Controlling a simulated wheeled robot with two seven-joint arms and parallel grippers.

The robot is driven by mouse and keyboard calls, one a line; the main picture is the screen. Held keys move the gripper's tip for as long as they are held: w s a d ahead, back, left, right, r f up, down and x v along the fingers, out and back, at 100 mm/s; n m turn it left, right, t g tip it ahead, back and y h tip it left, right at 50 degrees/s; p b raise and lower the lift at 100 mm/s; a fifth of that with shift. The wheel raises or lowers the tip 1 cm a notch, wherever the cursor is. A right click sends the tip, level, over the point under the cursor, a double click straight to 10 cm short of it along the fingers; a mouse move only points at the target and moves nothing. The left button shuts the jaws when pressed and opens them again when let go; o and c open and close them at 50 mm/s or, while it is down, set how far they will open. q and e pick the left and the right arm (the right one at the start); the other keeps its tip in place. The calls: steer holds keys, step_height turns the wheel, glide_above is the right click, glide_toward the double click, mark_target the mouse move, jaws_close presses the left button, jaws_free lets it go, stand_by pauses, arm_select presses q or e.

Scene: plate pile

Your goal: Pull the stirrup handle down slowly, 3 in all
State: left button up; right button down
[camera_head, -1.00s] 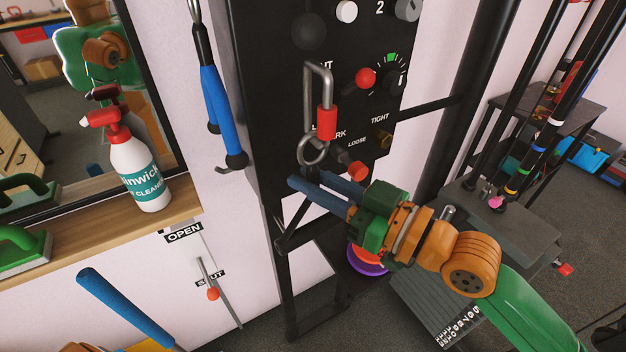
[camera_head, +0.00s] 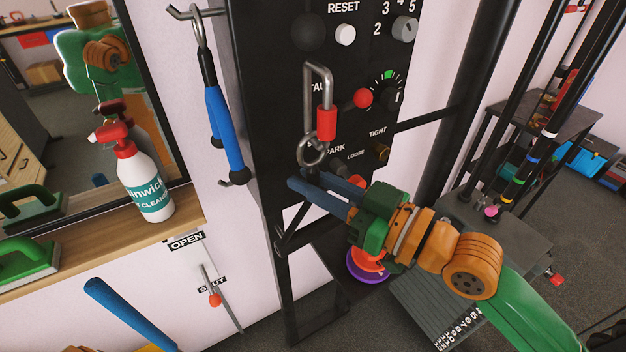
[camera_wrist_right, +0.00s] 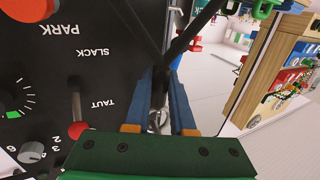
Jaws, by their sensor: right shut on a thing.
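The stirrup handle is a dark piece largely hidden by my fingers, and its black straps (camera_wrist_right: 188,36) show in the right wrist view. Above it in the head view is a steel ring (camera_head: 311,152) on a steel hook with a red sleeve (camera_head: 327,123), in front of the black panel. My right gripper (camera_head: 318,194) is shut on the handle just below the ring. Its two blue fingers (camera_wrist_right: 161,100) stand either side of a dark part in the right wrist view. A blue finger that looks like my left gripper's (camera_head: 122,308) is at the lower left, its opening unclear.
The black panel (camera_head: 285,90) carries knobs and labels close to my right gripper. A spray bottle (camera_head: 147,185) stands on the wooden shelf (camera_head: 110,245). A purple-and-orange disc (camera_head: 368,268) lies below.

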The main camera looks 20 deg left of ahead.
mark_target(313, 137)
steer(key=shift+r+p, duration=0.9)
steer(key=shift+r, duration=0.1)
steer(key=shift+r+p, duration=1)
steer(key=shift+r, duration=0.2)
steer(key=shift+r+p, duration=1.05)
steer(key=shift+r, duration=0.1)
